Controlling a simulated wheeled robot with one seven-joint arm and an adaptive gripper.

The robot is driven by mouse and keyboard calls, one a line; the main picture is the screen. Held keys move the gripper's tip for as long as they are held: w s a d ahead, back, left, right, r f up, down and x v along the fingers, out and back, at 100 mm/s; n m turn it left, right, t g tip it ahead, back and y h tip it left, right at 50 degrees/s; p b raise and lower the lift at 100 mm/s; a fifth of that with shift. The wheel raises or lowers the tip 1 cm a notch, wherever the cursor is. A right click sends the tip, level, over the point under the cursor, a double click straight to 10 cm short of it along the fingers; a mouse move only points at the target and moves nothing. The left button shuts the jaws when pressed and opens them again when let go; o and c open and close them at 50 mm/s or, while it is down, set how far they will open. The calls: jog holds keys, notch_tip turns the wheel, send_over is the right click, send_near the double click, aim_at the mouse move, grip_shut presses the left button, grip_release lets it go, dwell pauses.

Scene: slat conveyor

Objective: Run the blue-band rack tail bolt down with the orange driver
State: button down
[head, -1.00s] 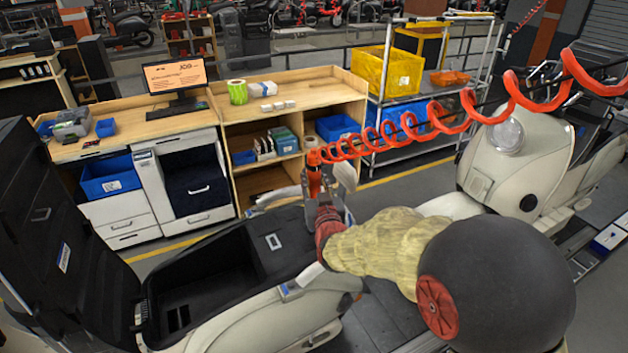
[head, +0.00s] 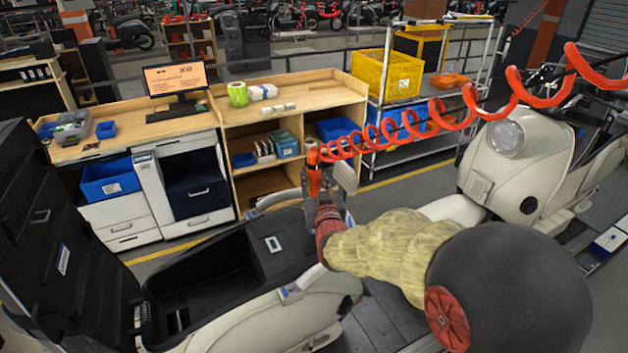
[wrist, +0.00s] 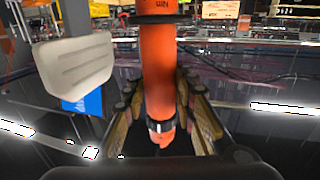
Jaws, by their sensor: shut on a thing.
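My gripper (head: 325,205) is shut on the orange driver (head: 314,178), which stands roughly upright above the far side of the nearer cream scooter (head: 240,318). The wrist view shows the orange driver (wrist: 158,75) between the two padded fingers of my gripper (wrist: 160,130), with a dark ring low on its body. The driver's tip is not clear in either view. A silver rail (head: 272,198) shows at the scooter's far side, left of my gripper. I cannot make out a blue band or the tail bolt.
A red coiled hose (head: 440,122) runs from the driver to the upper right. A ridged cream pad (wrist: 75,63) is close left of the driver in the wrist view. The scooter's black lid (head: 50,240) stands open at left. Another cream scooter (head: 510,170) is at right.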

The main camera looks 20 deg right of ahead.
aim_at(315, 166)
jog(key=shift+r, duration=0.15)
jog(key=shift+r+p, duration=0.85)
jog(key=shift+r, duration=1.85)
jog(key=shift+f, duration=0.1)
